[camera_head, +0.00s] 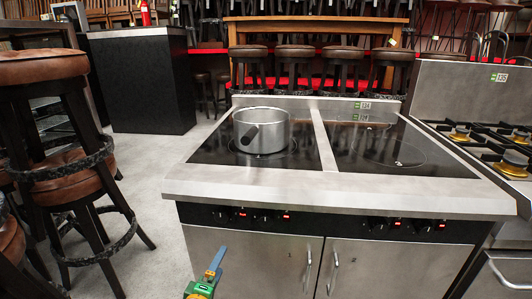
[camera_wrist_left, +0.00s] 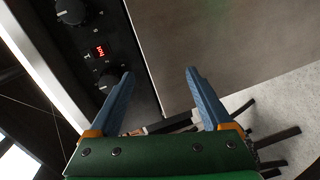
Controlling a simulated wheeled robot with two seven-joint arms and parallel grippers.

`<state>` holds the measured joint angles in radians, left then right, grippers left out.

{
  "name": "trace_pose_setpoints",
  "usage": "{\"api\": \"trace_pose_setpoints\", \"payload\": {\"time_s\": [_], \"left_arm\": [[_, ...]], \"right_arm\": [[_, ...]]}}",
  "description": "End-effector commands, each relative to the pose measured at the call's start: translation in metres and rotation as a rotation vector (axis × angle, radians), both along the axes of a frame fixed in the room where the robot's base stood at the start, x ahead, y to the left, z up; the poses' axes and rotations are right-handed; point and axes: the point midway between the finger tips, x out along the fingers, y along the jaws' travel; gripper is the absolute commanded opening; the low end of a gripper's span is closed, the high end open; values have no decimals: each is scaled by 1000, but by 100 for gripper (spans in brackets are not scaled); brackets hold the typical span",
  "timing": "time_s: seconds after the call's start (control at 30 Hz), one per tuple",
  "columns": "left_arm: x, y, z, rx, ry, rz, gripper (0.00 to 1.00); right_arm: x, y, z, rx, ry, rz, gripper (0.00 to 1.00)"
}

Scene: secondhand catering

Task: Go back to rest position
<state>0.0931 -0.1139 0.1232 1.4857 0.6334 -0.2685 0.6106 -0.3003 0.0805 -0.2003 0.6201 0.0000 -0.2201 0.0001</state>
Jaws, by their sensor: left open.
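My left gripper (camera_head: 214,268) is low in front of the stove's left cabinet door in the head view. In the left wrist view its two blue fingers (camera_wrist_left: 160,95) are spread apart with nothing between them. The wrist view looks past the fingers to the stove's knob panel (camera_wrist_left: 95,45) and the floor. My right gripper shows in neither view.
The stove (camera_head: 330,187) stands ahead, with a metal pot (camera_head: 276,124) on its left hob. Its knobs and door handles (camera_head: 333,272) face me. Bar stools (camera_head: 60,125) crowd the left side. A gas range (camera_head: 470,100) is at right. Floor (camera_head: 165,180) is clear left of the stove.

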Motion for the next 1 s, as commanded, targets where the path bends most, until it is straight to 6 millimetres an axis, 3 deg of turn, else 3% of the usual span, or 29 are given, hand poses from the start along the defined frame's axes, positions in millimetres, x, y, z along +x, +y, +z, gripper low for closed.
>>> {"api": "trace_pose_setpoints", "payload": {"time_s": [0.03, 0.1, 0.17, 0.2, 0.33, 0.5, 0.67, 0.7, 0.73, 0.8, 0.9, 1.0], "left_arm": [[-17, -7, -47, 105, 107, -47, 83], [-54, -15, -115, 286, 264, -143, 83], [-93, -19, -167, 437, 387, -244, 83], [-122, -20, -198, 530, 463, -318, 83], [-221, -14, -274, 790, 664, -579, 83], [-334, 3, -324, 1008, 828, -897, 83], [-425, 23, -343, 1141, 924, -1173, 83], [-442, 27, -335, 1164, 937, -1230, 83], [-436, 26, -306, 1163, 930, -1218, 83], [-435, 25, -275, 1161, 928, -1211, 83], [-434, 25, -242, 1158, 927, -1209, 83], [-433, 25, -221, 1158, 927, -1207, 83]], "right_arm": [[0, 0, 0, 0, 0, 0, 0], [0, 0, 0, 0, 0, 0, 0], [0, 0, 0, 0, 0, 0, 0], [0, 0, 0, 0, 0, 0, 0], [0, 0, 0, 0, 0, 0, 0], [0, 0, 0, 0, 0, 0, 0], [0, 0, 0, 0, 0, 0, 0], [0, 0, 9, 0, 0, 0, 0], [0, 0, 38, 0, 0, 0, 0], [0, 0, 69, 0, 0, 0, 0], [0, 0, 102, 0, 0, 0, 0], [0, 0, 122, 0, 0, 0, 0]]}}
